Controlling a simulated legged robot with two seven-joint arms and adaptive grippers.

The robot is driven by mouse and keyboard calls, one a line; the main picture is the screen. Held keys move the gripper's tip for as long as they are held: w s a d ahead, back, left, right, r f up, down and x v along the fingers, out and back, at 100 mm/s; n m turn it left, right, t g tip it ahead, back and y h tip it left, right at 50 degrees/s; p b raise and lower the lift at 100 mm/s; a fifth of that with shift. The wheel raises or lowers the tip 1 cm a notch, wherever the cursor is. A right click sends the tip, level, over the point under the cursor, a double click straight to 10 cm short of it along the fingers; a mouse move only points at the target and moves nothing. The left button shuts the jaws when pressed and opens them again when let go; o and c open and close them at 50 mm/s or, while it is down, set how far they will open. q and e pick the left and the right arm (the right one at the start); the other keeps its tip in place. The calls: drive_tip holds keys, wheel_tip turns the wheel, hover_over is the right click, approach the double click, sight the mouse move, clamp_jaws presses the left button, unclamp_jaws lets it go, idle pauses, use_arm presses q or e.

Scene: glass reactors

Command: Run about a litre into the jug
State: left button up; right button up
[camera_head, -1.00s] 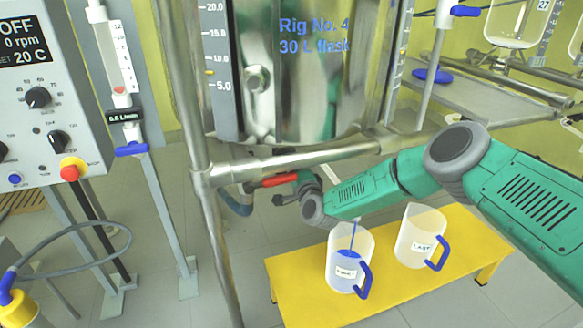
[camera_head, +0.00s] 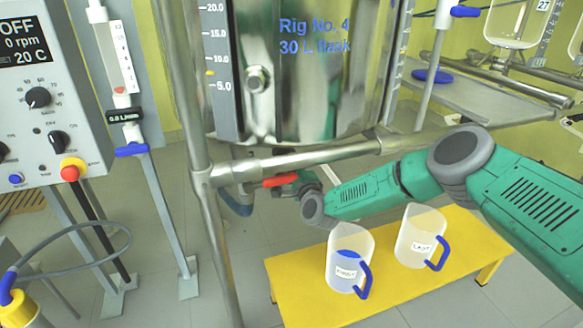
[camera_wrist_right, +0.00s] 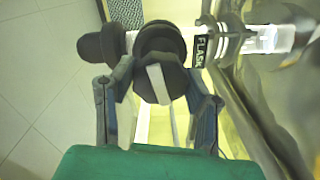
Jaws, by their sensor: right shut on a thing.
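My right gripper (camera_head: 290,190) is at this tap and partly hidden by my arm. In the right wrist view my gripper (camera_wrist_right: 155,92) is shut on the tap handle (camera_wrist_right: 158,78), a dark rounded part with a pale strip, beside a collar marked FLASK (camera_wrist_right: 202,48). A clear jug with a blue handle (camera_head: 349,272) stands below with blue liquid in it. No stream shows above it. My left gripper is not in view.
A second jug, labelled LAST (camera_head: 420,237), looks empty and stands to the right on the yellow bench (camera_head: 400,290). A steel frame post (camera_head: 203,200) and crossbar (camera_head: 300,160) stand close to my right arm. A control panel (camera_head: 40,90) is at the left.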

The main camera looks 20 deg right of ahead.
drive_tip(key=shift+s+f, duration=0.15)
drive_tip(key=shift+f, duration=0.3)
drive_tip(key=o, duration=1.2)
drive_tip(key=shift+d, duration=0.1)
drive_tip(key=shift+c, duration=0.2)
drive_tip(key=shift+r, duration=0.15)
drive_tip(key=shift+r, duration=0.1)
drive_tip(key=s, duration=1.1)
drive_tip(key=shift+s+d, duration=0.25)
drive_tip(key=shift+s, duration=0.15)
